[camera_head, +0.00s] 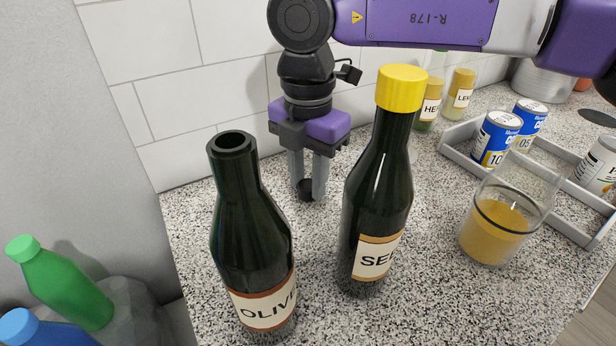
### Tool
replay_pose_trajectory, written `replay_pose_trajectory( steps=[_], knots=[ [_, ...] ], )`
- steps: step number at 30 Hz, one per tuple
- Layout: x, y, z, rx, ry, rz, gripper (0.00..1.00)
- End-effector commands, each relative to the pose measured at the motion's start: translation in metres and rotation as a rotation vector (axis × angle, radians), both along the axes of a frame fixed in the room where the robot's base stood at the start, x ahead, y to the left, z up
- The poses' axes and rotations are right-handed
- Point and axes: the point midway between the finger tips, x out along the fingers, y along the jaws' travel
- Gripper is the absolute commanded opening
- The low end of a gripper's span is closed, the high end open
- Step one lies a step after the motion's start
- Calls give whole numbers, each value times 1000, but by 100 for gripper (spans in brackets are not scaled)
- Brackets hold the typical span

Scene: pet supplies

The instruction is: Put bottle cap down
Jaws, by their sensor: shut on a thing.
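My gripper (308,193) points down behind and between the two dark bottles. It is shut on a small dark bottle cap (306,186), low near the speckled counter (330,312). I cannot tell whether the cap touches the counter. The olive bottle (245,230) stands upright at front left with its mouth open and no cap on it. The other dark bottle (380,185), labelled "SE...", stands upright to the right with a yellow cap (402,88) on it.
A glass jar of yellow-orange content (495,232) stands at right. A grey tray (458,151) holds several cans behind it. Two spice jars (459,93) stand at the back. A tiled wall (200,100) closes the rear. Green (62,285) and blue (40,330) bottles sit lower left, off the counter.

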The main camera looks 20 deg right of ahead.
Motion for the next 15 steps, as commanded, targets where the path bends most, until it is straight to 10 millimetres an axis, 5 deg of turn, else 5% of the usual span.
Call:
replay_pose_trajectory(
  steps=[3,4,7,15],
  knots=[
    [0,0,-4,0,0,0,0],
    [0,0,-3,0,0,0,33],
    [0,0,-3,0,0,0,51],
    [0,0,-2,0,0,0,51]
  ],
)
